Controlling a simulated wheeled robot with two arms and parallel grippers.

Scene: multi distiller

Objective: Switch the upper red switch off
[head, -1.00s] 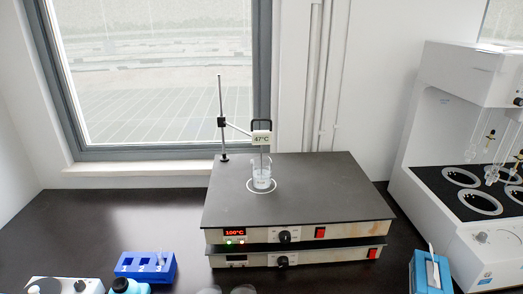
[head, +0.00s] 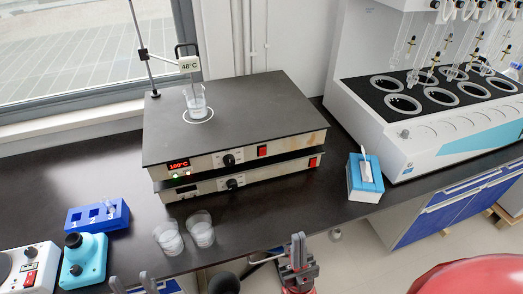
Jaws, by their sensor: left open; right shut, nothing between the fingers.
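Two flat heating plates are stacked on the dark bench, the upper one (head: 235,108) on the lower one (head: 205,188). The upper red switch (head: 262,151) is on the upper front panel, right of its black knob. The upper display (head: 178,165) is lit and reads 100°C. The lower red switch (head: 313,162) is further right, and the lower display looks dark. My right gripper (head: 298,240) is shut and empty, in front of the bench and below both switches. My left gripper (head: 133,280) is open and empty at the bottom edge, only its fingertips showing.
A beaker (head: 196,103) stands on the upper plate, with a thermometer display (head: 189,64) reading 48°C above it. Two glass beakers (head: 184,233) stand near the front edge. A blue rack (head: 98,215) is left, a blue box (head: 364,178) right, beside the large distiller (head: 450,125).

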